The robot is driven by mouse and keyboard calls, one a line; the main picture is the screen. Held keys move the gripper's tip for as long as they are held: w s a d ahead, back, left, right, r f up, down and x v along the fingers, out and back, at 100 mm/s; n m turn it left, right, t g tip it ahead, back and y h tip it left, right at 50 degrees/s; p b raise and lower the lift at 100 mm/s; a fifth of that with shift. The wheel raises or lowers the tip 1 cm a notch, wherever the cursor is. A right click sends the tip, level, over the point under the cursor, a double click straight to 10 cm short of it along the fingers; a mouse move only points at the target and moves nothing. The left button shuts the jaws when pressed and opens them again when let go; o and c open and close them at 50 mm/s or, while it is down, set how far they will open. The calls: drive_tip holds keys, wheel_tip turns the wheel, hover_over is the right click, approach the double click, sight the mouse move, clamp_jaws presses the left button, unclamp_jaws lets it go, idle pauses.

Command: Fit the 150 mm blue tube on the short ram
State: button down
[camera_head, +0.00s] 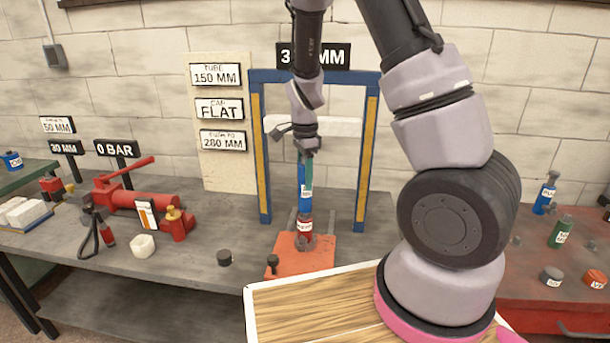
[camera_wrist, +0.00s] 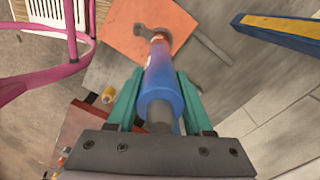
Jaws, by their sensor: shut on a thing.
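My gripper (camera_head: 305,168) has teal fingers shut on the upright blue tube (camera_head: 305,190), over the middle of the blue frame. In the wrist view the blue tube (camera_wrist: 164,85) lies between the two teal fingers (camera_wrist: 160,95), with a grey round part at its near end. The short red ram (camera_head: 304,229), with a white label, stands on an orange plate (camera_head: 290,262). The tube's lower end lines up with the ram's top and appears to meet it. I cannot tell whether it is fully seated.
The blue frame (camera_head: 258,150) has yellow-striped posts close on both sides. Signs on a board (camera_head: 220,170) read tube 150 MM, cap FLAT and 280 MM. A red hand pump (camera_head: 140,198) lies left. A red bench (camera_head: 540,300) at right holds a blue tube (camera_head: 545,197) and a green tube (camera_head: 561,232).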

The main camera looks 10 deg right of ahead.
drive_tip(key=shift+f, duration=0.8)
drive_tip(key=shift+c, duration=1.1)
unclamp_jaws()
wheel_tip(320, 180, up, 10)
drive_tip(key=shift+r, duration=0.45)
